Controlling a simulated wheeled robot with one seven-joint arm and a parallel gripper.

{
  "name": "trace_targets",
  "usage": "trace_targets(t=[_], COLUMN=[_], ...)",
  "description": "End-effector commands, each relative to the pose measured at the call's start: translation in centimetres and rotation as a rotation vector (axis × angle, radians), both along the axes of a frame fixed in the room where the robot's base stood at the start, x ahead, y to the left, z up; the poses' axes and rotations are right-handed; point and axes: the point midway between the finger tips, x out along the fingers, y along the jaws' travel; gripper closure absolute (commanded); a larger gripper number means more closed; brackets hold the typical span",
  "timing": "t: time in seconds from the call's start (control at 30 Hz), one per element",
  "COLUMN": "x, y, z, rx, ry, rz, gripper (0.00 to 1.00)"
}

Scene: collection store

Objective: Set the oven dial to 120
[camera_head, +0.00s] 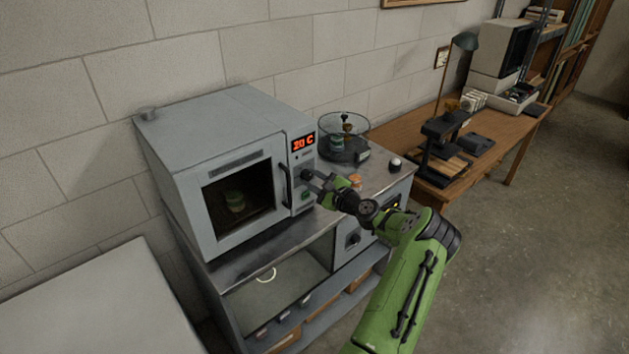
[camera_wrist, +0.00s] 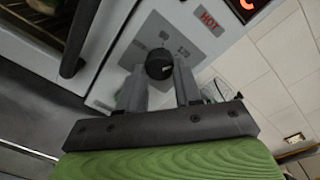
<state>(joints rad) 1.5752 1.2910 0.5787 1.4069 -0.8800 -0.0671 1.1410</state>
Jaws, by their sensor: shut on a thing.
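The oven (camera_head: 233,160) is a grey box on a metal bench, its door closed with a dark window. A red display (camera_head: 303,142) on its front panel seems to read 20 C. The oven dial (camera_wrist: 159,64) is a round black knob below a red HOT label in the wrist view. My gripper (camera_wrist: 160,78) is shut on the dial, one finger on each side. In the head view my gripper (camera_head: 318,182) reaches the panel from the right and hides most of the dial. The printed scale marks around the dial are too small to read surely.
A green-banded item (camera_head: 235,201) stands inside the oven. A black door handle (camera_head: 286,186) is just left of the dial. A glass-covered device (camera_head: 343,140) stands on the bench at the right. A wooden desk (camera_head: 495,150) lies beyond; the floor at right is clear.

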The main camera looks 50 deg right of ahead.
Motion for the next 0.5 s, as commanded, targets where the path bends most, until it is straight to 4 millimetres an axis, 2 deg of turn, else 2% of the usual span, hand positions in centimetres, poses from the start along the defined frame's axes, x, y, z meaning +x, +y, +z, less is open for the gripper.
trace_targets(t=[0.03, 0.17, 0.5], x=[-0.08, -0.05, -0.58], y=[-0.02, -0.01, 0.04], z=[-0.24, -0.17, -0.06], rx=[0.002, 0.001, -0.001], ry=[0.005, 0.004, 0.003], rz=[0.000, 0.000, -0.002], gripper=[0.62, 0.42, 0.41])
